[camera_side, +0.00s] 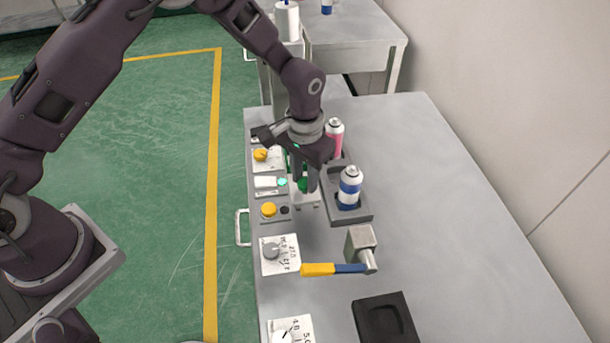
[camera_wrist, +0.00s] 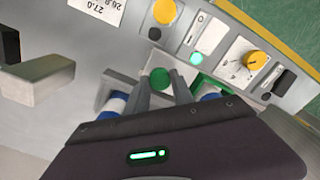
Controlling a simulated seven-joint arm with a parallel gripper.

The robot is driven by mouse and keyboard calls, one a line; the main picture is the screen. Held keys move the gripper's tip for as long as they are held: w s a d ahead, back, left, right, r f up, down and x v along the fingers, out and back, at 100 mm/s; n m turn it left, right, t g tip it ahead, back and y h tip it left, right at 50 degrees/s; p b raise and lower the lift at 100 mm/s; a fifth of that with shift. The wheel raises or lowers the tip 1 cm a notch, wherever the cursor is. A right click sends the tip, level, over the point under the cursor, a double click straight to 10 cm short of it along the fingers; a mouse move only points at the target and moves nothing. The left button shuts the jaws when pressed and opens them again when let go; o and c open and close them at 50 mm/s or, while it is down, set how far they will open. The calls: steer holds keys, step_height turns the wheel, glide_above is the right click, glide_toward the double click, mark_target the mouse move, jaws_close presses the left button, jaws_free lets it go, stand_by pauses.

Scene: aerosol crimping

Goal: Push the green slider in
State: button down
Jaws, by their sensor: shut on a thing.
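The green slider's round knob (camera_wrist: 160,78) is between my two fingertips in the wrist view. In the side view the green slider (camera_side: 303,184) shows as small green patches at the fingers, mostly hidden by my gripper (camera_side: 306,187). My gripper points down over a light grey block on the bench. In the wrist view my gripper (camera_wrist: 161,80) is closed around the green knob, a finger on each side. More green shows beside the right finger in the wrist view; I cannot tell if it belongs to the slider.
A dark tray (camera_side: 362,213) right of my gripper holds a blue-and-white can (camera_side: 349,188); a pink can (camera_side: 335,138) stands behind. Yellow knobs (camera_side: 268,209), a grey dial (camera_side: 271,250) and a lever with yellow handle (camera_side: 318,269) are nearby. The bench's right side is clear.

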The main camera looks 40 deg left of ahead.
steer(key=w+a, duration=0.8)
steer(key=w, duration=0.1)
steer(key=shift+a+r, duration=0.1)
steer(key=shift+a, duration=0.3)
steer(key=c, duration=1.1)
jaws_free()
steer(key=shift+a, duration=0.1)
steer(key=shift+s, duration=0.1)
step_height(320, 180, up, 12)
